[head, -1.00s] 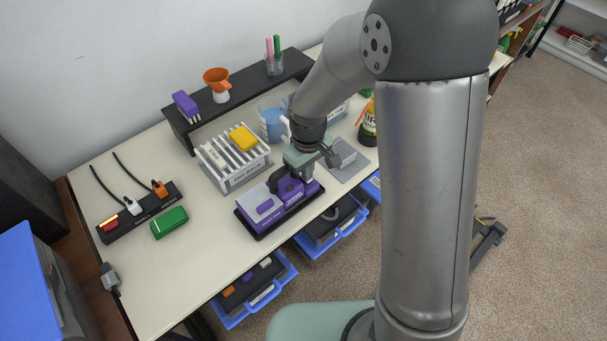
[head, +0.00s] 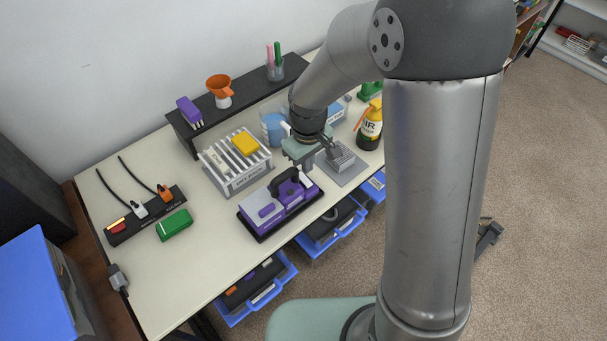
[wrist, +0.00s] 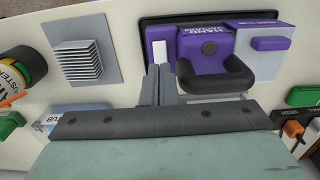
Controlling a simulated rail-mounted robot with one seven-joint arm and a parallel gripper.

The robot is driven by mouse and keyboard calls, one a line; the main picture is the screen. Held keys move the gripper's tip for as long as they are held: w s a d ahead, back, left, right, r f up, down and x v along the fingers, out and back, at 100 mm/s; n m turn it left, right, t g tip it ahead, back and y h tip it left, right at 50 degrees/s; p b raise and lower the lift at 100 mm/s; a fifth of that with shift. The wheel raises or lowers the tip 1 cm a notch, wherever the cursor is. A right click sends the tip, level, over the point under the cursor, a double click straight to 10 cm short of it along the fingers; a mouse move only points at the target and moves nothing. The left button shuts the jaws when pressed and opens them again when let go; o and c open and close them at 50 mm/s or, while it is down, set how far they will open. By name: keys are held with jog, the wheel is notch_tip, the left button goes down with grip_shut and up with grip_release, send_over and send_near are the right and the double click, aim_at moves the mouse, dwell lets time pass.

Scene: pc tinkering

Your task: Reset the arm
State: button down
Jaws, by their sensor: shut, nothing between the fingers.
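My gripper (head: 308,164) is above the bench at the right end of a purple and grey device with a black handle (head: 287,181). Its fingers are shut together with nothing between them. In the wrist view the closed fingers (wrist: 166,84) point towards the purple device (wrist: 208,40), left of its black handle (wrist: 225,77). The fingers look clear of the handle. The device sits on a dark tray (head: 259,236) near the front edge of the bench.
Left of the gripper stand a white rack (head: 235,183) with a yellow block (head: 245,144), a green case (head: 174,225) and a power strip (head: 145,214). A grey finned block (head: 341,163) and a spray can (head: 370,128) are to the right. Blue drawers (head: 262,291) stick out below the bench.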

jog(key=shift+r+p, duration=0.4)
jog(key=shift+r, duration=0.5)
jog(key=s+d+r+m, duration=0.3)
jog(key=s+d+r, duration=0.2)
jog(key=s, duration=0.4)
jog(key=s+d+r+m, duration=0.4)
jog(key=s+d+r, duration=0.2)
jog(key=s, duration=0.3)
jog(key=shift+s+d+m, duration=0.15)
jog(key=shift+d+m, duration=0.15)
jog(key=shift+d, duration=0.3)
